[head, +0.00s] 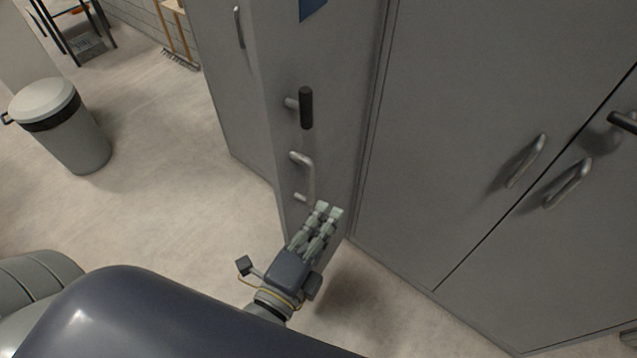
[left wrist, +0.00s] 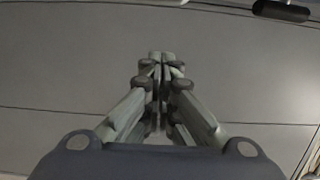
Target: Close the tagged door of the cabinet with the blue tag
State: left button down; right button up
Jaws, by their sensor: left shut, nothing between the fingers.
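The grey door with the blue tag (head: 312,8) shows in the head view as a narrow tall panel (head: 335,110), set at an angle to the cabinet fronts beside it. It carries a dark handle (head: 305,107) and a silver handle (head: 308,172) below that. How far it stands open is hard to tell. My left gripper (head: 328,210) is shut and empty, low in front of this panel, just below the silver handle; contact cannot be told. In the left wrist view my shut fingers (left wrist: 160,60) point at a plain grey surface. My right gripper is out of view.
Grey cabinet doors (head: 460,100) with silver handles (head: 568,183) fill the right. Another grey front with a handle (head: 238,27) stands left of the panel. A lidded bin (head: 75,140) stands at the left. The floor (head: 165,190) between is clear.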

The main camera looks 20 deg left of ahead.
pick_arm(q)
jog(key=w+a+p, duration=0.3)
jog(key=w, duration=0.2)
jog(key=shift+w, duration=0.25)
jog(key=shift+a, duration=0.15)
